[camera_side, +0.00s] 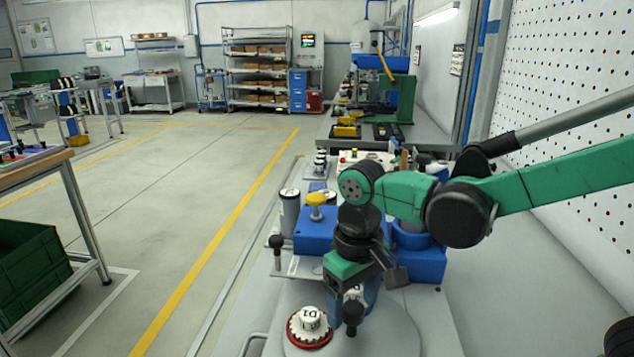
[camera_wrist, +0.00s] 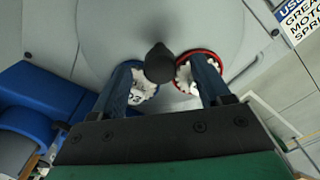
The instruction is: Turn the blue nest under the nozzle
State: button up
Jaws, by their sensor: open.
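A round grey turntable (camera_side: 395,335) lies below my gripper (camera_side: 352,306); its disc (camera_wrist: 105,30) fills the upper middle of the wrist view. A black knob (camera_side: 352,318) stands up from it, and in the wrist view the knob (camera_wrist: 160,62) appears between my two blue fingers. My gripper (camera_wrist: 161,70) is open; I cannot tell whether a finger touches the knob. A red-rimmed nest (camera_side: 293,332) holds a white toothed part marked D1. A second white toothed part (camera_wrist: 143,86), with a bluish edge, is partly hidden behind my left finger. I cannot pick out the nozzle for certain.
A blue block (camera_side: 312,236) with a yellow knob (camera_side: 316,203) stands behind the turntable. A black-topped post (camera_side: 277,243) is at its left. A perforated white panel (camera_side: 570,80) rises on the right.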

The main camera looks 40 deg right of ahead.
aim_at(354, 306)
jog(key=shift+r, duration=2.6)
